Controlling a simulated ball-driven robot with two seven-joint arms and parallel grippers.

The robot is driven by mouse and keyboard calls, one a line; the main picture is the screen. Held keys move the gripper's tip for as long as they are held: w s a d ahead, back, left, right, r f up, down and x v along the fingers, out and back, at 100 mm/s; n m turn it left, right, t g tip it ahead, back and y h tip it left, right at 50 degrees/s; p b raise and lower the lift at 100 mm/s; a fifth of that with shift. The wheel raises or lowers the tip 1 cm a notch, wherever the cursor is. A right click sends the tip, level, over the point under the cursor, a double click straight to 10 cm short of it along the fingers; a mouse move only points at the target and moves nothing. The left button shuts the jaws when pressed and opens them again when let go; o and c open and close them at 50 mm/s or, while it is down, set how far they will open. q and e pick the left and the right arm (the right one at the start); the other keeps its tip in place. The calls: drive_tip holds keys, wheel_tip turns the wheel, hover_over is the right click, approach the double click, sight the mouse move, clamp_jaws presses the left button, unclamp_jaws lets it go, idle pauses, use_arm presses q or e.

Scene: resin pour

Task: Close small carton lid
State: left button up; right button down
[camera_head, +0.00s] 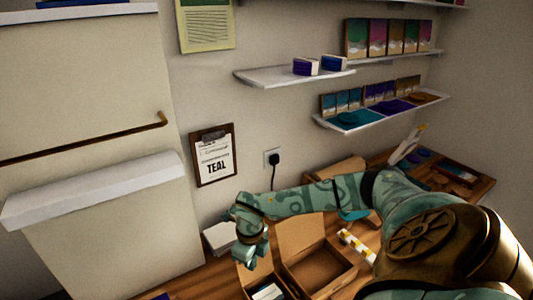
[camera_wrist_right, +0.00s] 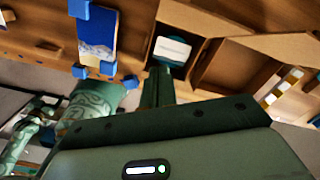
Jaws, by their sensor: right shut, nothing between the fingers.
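A small brown carton stands open at the bottom edge of the head view, with a white and dark item (camera_head: 267,292) inside. A tan flap (camera_head: 244,281), seemingly its lid, stands up on its left side. In the right wrist view, the carton holds a white-labelled block (camera_wrist_right: 173,50). My right gripper (camera_head: 252,254) is shut and empty, just above and behind this carton in the head view. Its fingers (camera_wrist_right: 158,86) point toward the carton in the wrist view. Contact with the flap cannot be told. My left gripper cannot be made out.
A larger open empty carton (camera_head: 318,268) stands right of the small one, its flap (camera_head: 301,233) raised. A white stack (camera_head: 219,237) is at left. In the wrist view, blue corner blocks (camera_wrist_right: 79,8) surround a picture panel (camera_wrist_right: 97,36).

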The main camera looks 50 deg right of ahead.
drive_tip(key=shift+s+a+p, duration=0.2)
drive_tip(key=shift+s+p, duration=0.1)
drive_tip(key=shift+s, duration=0.35)
drive_tip(key=shift+s+a+p, duration=0.2)
drive_tip(key=shift+s+p, duration=0.1)
drive_tip(key=shift+s, duration=0.3)
drive_tip(key=shift+r, duration=0.1)
wheel_tip(320, 180, up, 9)
drive_tip(key=p, duration=0.8)
